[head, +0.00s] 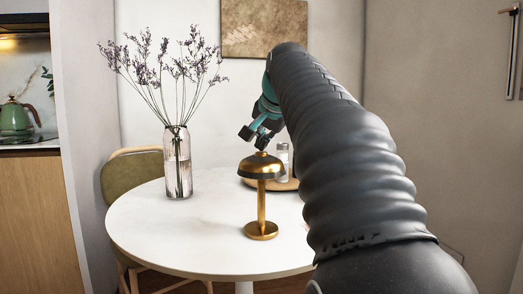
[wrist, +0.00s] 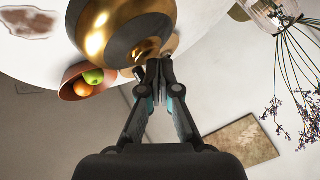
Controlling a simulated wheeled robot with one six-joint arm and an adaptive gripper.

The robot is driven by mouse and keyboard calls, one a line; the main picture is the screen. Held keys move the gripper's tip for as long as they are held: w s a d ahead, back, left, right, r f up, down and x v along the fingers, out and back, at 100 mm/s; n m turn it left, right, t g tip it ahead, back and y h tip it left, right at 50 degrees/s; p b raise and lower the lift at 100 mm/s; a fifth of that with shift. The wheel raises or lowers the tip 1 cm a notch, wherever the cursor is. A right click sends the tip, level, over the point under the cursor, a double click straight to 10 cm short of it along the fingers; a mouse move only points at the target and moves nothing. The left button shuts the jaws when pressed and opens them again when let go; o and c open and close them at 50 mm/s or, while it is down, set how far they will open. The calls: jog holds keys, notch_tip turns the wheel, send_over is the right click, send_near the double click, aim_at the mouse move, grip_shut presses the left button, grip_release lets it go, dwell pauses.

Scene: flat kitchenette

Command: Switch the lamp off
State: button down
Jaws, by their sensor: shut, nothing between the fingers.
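The gold lamp (head: 262,205) stands upright on the white round table, with a domed shade on a thin stem and round base. Its shade (wrist: 112,28) fills the upper middle of the wrist view. Whether it is lit I cannot tell. My gripper (head: 262,146) is just above the top of the shade in the head view, pointing down. In the wrist view my gripper (wrist: 157,65) is shut and empty, its fingertips at the shade's edge in the picture. Whether they touch the lamp I cannot tell. My arm hides part of the table's right side.
A glass vase (head: 177,165) with purple flowers stands left of the lamp on the table (head: 150,225). A tray (head: 286,185) with a shaker (head: 283,155) is behind the lamp. A bowl (wrist: 72,76) with fruit shows in the wrist view. A green chair (head: 120,180) stands behind left.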

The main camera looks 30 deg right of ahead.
aim_at(263, 153)
jog(key=shift+r+p, duration=0.35)
jog(key=shift+r, duration=0.15)
jog(key=shift+r, duration=0.15)
notch_tip(263, 153, up, 6)
jog(key=p, duration=0.6)
